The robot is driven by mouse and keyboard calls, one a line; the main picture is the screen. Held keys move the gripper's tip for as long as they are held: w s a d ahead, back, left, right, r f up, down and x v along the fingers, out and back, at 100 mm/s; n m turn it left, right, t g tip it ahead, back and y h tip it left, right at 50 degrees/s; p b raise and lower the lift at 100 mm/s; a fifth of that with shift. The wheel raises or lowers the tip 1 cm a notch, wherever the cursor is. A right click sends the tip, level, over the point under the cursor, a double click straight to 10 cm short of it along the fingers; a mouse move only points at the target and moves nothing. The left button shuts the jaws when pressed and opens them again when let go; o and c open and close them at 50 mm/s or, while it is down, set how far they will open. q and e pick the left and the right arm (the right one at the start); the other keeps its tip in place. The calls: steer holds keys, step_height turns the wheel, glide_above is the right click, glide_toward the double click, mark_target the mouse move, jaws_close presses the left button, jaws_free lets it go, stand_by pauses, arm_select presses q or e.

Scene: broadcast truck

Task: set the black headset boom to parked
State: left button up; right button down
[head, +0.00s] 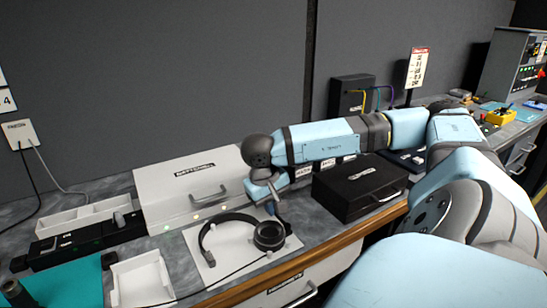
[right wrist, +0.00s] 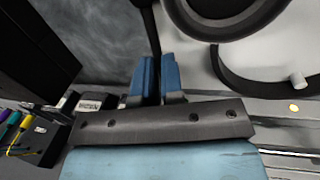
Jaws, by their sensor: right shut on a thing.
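The black headset (head: 206,232) lies on a white sheet (head: 204,262) on the counter, its round ear cup (head: 269,235) at the right. The ear cup also shows at the top of the right wrist view (right wrist: 225,18). The thin black boom (right wrist: 148,25) runs up beside the ear cup in that view. My right gripper (right wrist: 155,78) has its two blue fingers shut on the boom. In the head view my right gripper (head: 269,206) is just above the ear cup, and its fingers partly hide the boom. The boom's far end is unclear. My left gripper is not in view.
A white case (head: 185,185) stands behind the headset and a black case (head: 358,190) to its right. A white tray (head: 141,280) and a teal mat (head: 70,288) lie at front left. The counter's wooden front edge (head: 300,262) is close to the headset.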

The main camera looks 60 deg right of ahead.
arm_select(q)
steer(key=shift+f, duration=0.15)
arm_select(e)
steer(key=shift+a, duration=0.1)
steer(key=c, duration=1.2)
jaws_free()
steer(key=shift+w+r, duration=0.1)
steer(key=shift+r, duration=0.45)
arm_select(q)
steer(key=p, duration=0.2)
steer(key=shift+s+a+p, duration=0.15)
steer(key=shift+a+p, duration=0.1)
steer(key=shift+p, duration=0.05)
arm_select(e)
steer(key=r, duration=0.4)
steer(key=a+r, duration=0.1)
steer(key=r, duration=0.3)
steer(key=w+a+r, duration=0.1)
steer(key=r, duration=0.3)
steer(key=shift+a+r, duration=0.2)
steer(key=shift+r, duration=0.05)
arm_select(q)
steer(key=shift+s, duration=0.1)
arm_select(e)
steer(key=shift+s+f, duration=0.1)
